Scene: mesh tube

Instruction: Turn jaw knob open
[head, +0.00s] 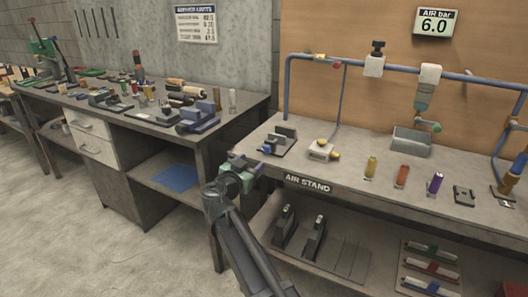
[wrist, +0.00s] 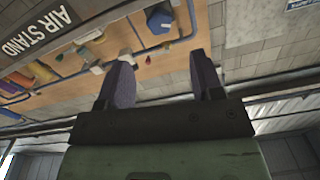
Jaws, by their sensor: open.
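A small dark clamp fixture (head: 283,139) sits at the left end of the air stand bench. A blue knob (head: 266,149) shows at its front left; I take this as the jaw knob. My gripper (head: 257,168) is just in front of the bench's left front corner, below and left of the fixture. In the wrist view my gripper (wrist: 163,78) has its two dark fingers apart with nothing between them.
A pale box with a yellow knob (head: 322,150) stands right of the fixture. Coloured cylinders, including a yellow one (head: 371,167), stand farther right. A blue pipe (head: 287,88) rises behind the fixture. The bench front carries an AIR STAND sign (head: 308,184). Another bench (head: 245,108) stands left.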

